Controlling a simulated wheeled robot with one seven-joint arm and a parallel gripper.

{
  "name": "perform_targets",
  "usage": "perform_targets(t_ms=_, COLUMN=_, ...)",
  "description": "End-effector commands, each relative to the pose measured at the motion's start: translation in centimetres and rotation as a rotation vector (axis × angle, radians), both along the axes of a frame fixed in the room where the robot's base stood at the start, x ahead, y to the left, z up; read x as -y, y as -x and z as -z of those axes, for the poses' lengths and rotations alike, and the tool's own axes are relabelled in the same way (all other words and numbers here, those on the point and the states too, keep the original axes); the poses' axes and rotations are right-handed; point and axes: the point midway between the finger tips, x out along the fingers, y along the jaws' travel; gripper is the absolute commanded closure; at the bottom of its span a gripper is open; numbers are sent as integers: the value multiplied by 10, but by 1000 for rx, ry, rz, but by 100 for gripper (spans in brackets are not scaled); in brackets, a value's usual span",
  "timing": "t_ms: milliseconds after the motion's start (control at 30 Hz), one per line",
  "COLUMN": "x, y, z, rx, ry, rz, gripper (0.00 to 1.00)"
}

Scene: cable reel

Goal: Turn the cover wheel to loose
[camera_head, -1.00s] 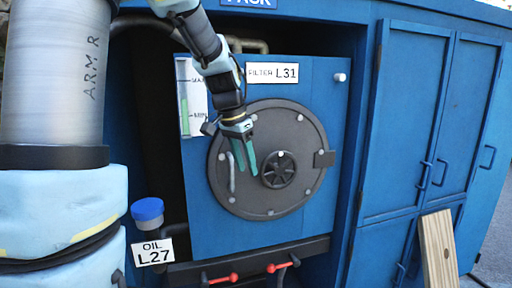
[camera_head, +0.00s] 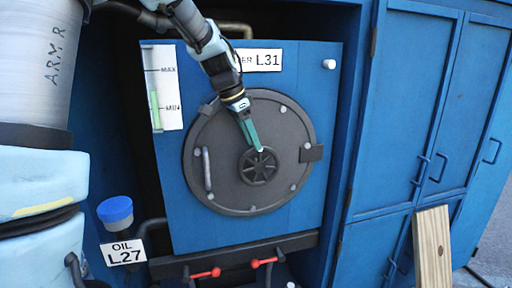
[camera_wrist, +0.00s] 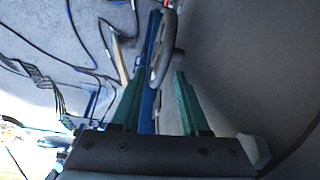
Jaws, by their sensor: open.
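The cover wheel (camera_head: 258,167) is a small dark spoked handwheel at the middle of the round grey cover (camera_head: 225,130) on the blue filter box. My gripper (camera_head: 258,148) is at the wheel's upper edge, its green fingers pointing down and nearly lined up in the head view. In the wrist view, the fingers (camera_wrist: 157,78) stand apart with nothing clamped between them. The grey curved rim of the wheel (camera_wrist: 163,50) shows edge-on just beyond the gap between the tips. I cannot tell whether a finger touches it.
The cover has a bar handle (camera_head: 207,168) at left and a latch block (camera_head: 311,153) at right. Below are red-handled valves (camera_head: 205,273) and a blue-capped oil filler (camera_head: 115,211). Blue cabinet doors (camera_head: 405,120) and a wooden plank (camera_head: 432,250) stand at right.

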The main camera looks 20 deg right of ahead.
Motion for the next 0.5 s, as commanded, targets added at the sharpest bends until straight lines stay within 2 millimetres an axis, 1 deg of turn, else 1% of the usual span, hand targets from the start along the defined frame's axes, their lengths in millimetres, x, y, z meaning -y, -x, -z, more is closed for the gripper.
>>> perform_targets(t_ms=100, x=8, y=0, z=17, rx=-3, ry=-2, rz=1, gripper=55)
perform_targets(t_ms=200, x=12, y=0, z=28, rx=-2, ry=-1, rz=1, gripper=55)
perform_targets(t_ms=333, x=15, y=-1, z=37, rx=-1, ry=-1, rz=-1, gripper=55)
perform_targets(t_ms=500, x=16, y=-1, z=40, rx=2, ry=0, rz=-1, gripper=55)
